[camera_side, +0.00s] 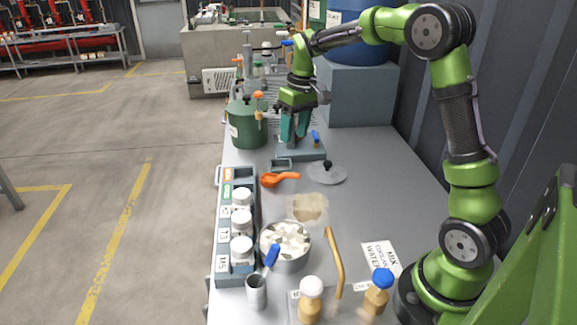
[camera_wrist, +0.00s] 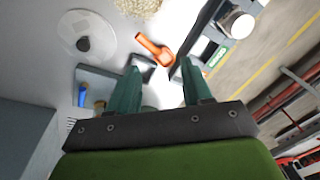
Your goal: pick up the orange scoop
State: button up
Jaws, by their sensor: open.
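The orange scoop (camera_side: 277,179) lies on the grey bench, just right of the bottle rack in the side view. In the wrist view the scoop (camera_wrist: 153,50) lies beyond the fingertips, between their lines and a little above them. My gripper (camera_side: 295,138) is over the far part of the bench, behind the scoop and above a grey block. In the wrist view my gripper (camera_wrist: 160,75) has its two green fingers apart with nothing between them. It does not touch the scoop.
A rack (camera_side: 222,240) with white-capped jars stands left of the scoop. A clear round lid (camera_side: 327,174) with a black knob lies to its right. A metal pot (camera_side: 286,262) of white pieces stands nearer the camera. A green container (camera_side: 247,128) stands left of my gripper.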

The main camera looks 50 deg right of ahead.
jog(key=w+d+f+n+g, duration=0.1)
jog(key=w+d+f+n, duration=0.1)
jog(key=w+d+f, duration=0.15)
jog(key=n, duration=0.3)
send_near(285, 177)
jog(key=f, duration=0.5)
jog(key=shift+w+d+f, duration=0.1)
jog(key=shift+w+d, duration=0.05)
jog(key=shift+d, duration=0.2)
jog(key=f, duration=0.2)
jog(key=a+f, duration=0.1)
jog(key=f, duration=0.2)
jog(key=shift+w, duration=0.1)
grip_shut()
